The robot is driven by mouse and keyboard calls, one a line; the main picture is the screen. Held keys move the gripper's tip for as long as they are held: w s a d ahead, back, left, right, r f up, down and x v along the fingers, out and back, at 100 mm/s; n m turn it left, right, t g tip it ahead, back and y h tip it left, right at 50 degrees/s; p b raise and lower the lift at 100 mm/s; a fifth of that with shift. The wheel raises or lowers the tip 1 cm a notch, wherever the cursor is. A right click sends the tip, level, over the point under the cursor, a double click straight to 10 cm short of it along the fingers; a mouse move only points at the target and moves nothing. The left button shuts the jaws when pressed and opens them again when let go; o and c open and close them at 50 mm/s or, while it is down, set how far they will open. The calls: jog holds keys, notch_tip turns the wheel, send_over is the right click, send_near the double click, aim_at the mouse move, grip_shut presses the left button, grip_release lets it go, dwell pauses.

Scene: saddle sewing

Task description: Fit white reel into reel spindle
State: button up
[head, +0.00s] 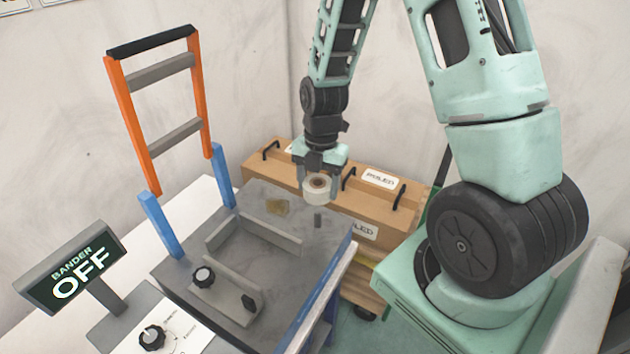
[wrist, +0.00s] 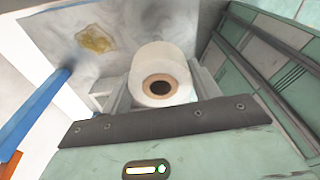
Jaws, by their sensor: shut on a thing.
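The white reel (head: 317,196) is a short cylinder with a brown core and a hole facing up. My gripper (head: 319,178) is shut on it and holds it above the back right part of the grey worktable (head: 285,190). In the wrist view the reel (wrist: 160,62) sits between the fingers, its core hole facing the camera. A small dark peg (head: 318,220), which looks like the reel spindle, stands on the worktable just below the reel in the head view. The reel and peg look apart. The peg cannot be made out in the wrist view.
A yellowish patch (head: 277,207) lies left of the peg. Grey metal guides (head: 252,240) and a knob (head: 204,276) stand further forward. An orange-and-blue frame (head: 160,130) rises at left beside a "BANDER OFF" sign (head: 75,268). Wooden cases (head: 275,160) stand behind the table.

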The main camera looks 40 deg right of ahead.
aim_at(318, 216)
jog(key=shift+f, duration=0.15)
jog(key=shift+f+b, duration=1.85)
jog(key=shift+f, duration=0.55)
jog(key=shift+f+b, duration=1.6)
jog(key=shift+f, duration=1.45)
dwell(0.4)
jog(key=o, duration=1.1)
jog(key=shift+r, duration=0.1)
jog(key=r, duration=0.5)
jog(key=d+r, duration=0.1)
jog(key=r, duration=0.5)
jog(key=w+d+r, duration=0.1)
jog(key=r, duration=0.5)
